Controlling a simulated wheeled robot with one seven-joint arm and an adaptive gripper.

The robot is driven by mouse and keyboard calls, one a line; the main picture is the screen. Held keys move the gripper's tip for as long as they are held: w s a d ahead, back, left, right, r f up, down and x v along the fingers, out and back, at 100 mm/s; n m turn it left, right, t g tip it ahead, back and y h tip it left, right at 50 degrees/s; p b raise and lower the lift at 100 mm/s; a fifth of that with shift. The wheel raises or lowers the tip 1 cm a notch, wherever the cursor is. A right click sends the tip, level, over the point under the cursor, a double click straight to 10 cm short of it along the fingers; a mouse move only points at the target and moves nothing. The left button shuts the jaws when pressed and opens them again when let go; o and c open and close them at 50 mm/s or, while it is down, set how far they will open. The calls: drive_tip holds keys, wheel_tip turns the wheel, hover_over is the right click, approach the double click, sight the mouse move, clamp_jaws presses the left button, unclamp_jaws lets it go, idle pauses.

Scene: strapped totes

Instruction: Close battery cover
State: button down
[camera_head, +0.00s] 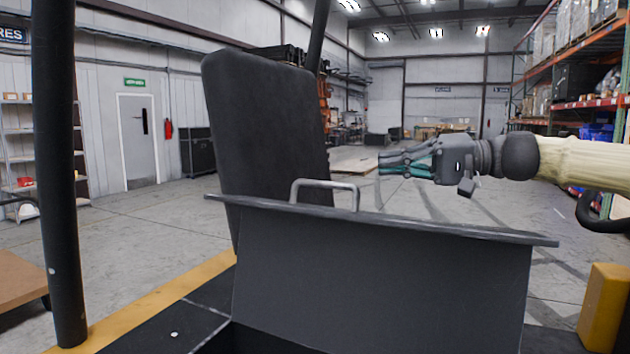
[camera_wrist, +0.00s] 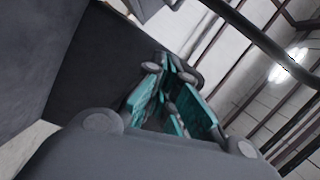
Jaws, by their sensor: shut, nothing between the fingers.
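The battery cover (camera_head: 380,275) is a dark grey panel standing raised in the foreground of the head view, with a long lip along its top edge. A light grey loop handle (camera_head: 325,184) rises from that lip. A black padded seat (camera_head: 265,125) stands upright behind it. My gripper (camera_head: 383,163), with teal fingers, is shut and empty. It shows just right of the handle and above the lip, pointing left; its depth from the cover is hard to judge. In the wrist view the gripper (camera_wrist: 175,68) is in front of dark surfaces that I cannot identify surely.
A black upright post (camera_head: 60,180) stands at the left, and a yellow block (camera_head: 604,307) at the lower right. A dark opening shows below the cover at the bottom. Yellow edging (camera_head: 160,300) runs along the vehicle's left side. The floor beyond is mostly clear; shelving (camera_head: 570,85) stands far right.

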drive_tip(key=a+p, duration=0.1)
drive_tip(key=a, duration=0.2)
drive_tip(key=s+a+p, duration=0.1)
drive_tip(key=a, duration=0.2)
drive_tip(key=a+f+p, duration=0.1)
drive_tip(key=a+p, duration=0.1)
drive_tip(key=a, duration=0.2)
drive_tip(key=shift+s+a, duration=0.1)
drive_tip(key=shift+s, duration=0.3)
drive_tip(key=shift+s+f, duration=0.1)
drive_tip(key=shift+s, duration=0.15)
drive_tip(key=shift+s+a+f, duration=0.1)
drive_tip(key=shift+a+f, duration=0.05)
drive_tip(key=shift+f, duration=0.05)
